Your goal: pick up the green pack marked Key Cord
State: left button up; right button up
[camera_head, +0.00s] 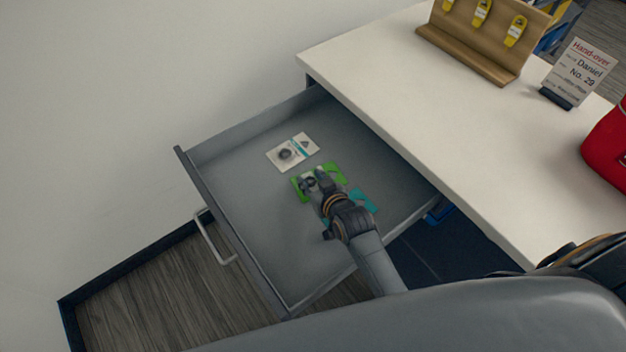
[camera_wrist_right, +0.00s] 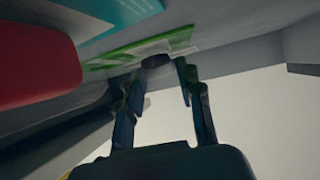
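The green pack (camera_head: 334,174) lies in the open grey drawer, partly hidden under my right gripper (camera_head: 316,182); its lettering is too small to read. In the right wrist view the green pack (camera_wrist_right: 180,40) has a pale middle and a dark round lump. There my right gripper (camera_wrist_right: 160,85) has its fingers apart, one on each side of that lump and close to the pack. I cannot tell whether they touch it. My left gripper is not in view.
A white pack (camera_head: 293,151) lies behind the green one, and a teal pack (camera_head: 362,200) lies partly behind my wrist. The drawer walls (camera_head: 230,235) surround them. The white desk (camera_head: 440,105) overhangs the drawer's right side. A red object (camera_wrist_right: 35,60) shows in the wrist view.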

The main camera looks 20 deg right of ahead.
jog(key=c, duration=0.3)
